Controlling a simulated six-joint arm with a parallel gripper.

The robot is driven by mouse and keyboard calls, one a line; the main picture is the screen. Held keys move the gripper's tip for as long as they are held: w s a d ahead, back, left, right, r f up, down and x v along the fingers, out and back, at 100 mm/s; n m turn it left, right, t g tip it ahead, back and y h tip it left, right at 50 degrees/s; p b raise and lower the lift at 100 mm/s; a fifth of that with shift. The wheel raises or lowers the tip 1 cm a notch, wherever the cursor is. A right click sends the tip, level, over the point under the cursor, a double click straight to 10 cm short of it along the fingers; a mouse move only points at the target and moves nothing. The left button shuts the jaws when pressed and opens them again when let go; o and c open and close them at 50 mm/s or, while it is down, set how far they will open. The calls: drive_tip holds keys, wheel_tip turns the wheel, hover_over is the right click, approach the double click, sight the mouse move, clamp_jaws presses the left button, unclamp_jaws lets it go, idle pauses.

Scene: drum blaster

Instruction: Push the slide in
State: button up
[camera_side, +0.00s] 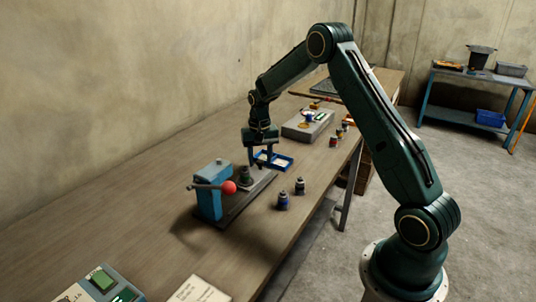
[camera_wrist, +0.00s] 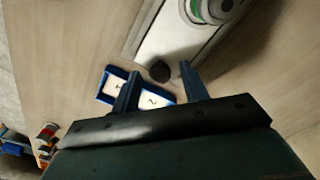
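The slide (camera_wrist: 172,36) is a pale grey plate in the wrist view, with a dark round knob (camera_wrist: 160,71) at its near end. A green and white round piece (camera_wrist: 212,8) sits on it, cut off by the top edge. In the side view, a dark green canister (camera_side: 245,177) stands on the grey base in front of the blue press (camera_side: 209,193). My gripper (camera_side: 261,162) points down at the far end of that base. Its two fingers are apart, with the knob appearing between their tips in the wrist view and gaps on both sides. I cannot tell the knob's exact depth.
A blue tray (camera_side: 287,167) with compartments marked 1 and 2 lies close by the fingers. A red ball (camera_side: 228,187) tops the press lever. Two dark bottles (camera_side: 283,201) stand at right. A grey box (camera_side: 297,130) lies farther back.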

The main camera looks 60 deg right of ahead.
sight(247, 168)
clamp_jaws()
drive_tip(key=a, duration=0.7)
drive_tip(key=shift+a, duration=0.35)
drive_tip(key=shift+o, duration=0.5)
unclamp_jaws()
drive_tip(key=shift+r, duration=0.1)
wheel_tip(247, 168, up, 14)
drive_tip(key=shift+f, duration=0.2)
